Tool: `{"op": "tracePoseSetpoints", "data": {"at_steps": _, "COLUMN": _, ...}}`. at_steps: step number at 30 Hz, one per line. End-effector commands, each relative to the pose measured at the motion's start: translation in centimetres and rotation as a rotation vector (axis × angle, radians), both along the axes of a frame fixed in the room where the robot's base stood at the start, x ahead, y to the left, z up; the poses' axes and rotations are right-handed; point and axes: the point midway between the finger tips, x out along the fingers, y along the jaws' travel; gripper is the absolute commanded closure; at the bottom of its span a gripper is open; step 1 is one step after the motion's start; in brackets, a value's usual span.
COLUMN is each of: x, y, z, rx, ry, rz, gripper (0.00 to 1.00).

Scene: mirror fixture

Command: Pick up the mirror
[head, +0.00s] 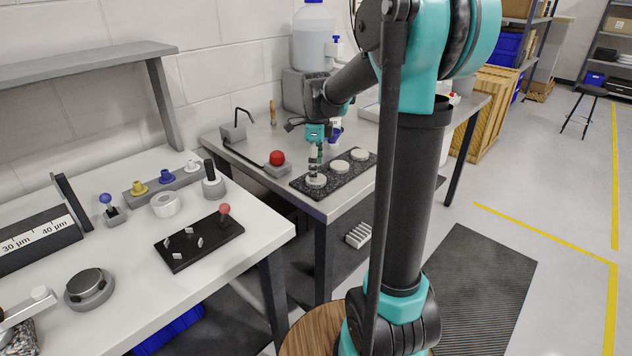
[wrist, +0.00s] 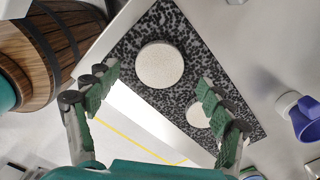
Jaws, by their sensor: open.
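A black speckled slab (head: 327,183) lies on the grey table in the head view, with three pale round discs in a row. They are the front disc (head: 316,181), middle disc (head: 340,166) and back disc (head: 360,154). I cannot tell which is the mirror; none shows a clear reflection. My gripper (head: 316,167) points down above the front disc. In the wrist view my gripper (wrist: 160,95) is open and empty, its green-padded fingers apart. A large pale disc (wrist: 160,64) lies beyond the fingertips, and a smaller-looking disc (wrist: 196,114) is partly hidden by the right finger.
A red knob (head: 277,158) on a grey block stands left of the slab. A blue and white item (wrist: 304,118) is right of it in the wrist view. A large bottle (head: 313,45) stands behind. The nearer white table (head: 120,285) carries several fixtures.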

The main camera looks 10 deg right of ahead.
Motion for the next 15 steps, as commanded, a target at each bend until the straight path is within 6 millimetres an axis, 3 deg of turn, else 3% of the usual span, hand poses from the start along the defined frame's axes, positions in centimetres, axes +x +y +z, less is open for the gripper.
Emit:
{"op": "tracePoseSetpoints", "data": {"at_steps": 6, "x": 0.0, "y": 0.0, "z": -2.5, "rx": 0.000, "ry": 0.000, "rz": 0.000, "gripper": 0.19}}
{"op": "tracePoseSetpoints", "data": {"at_steps": 15, "x": 0.0, "y": 0.0, "z": -2.8, "rx": 0.000, "ry": 0.000, "rz": 0.000, "gripper": 0.22}}
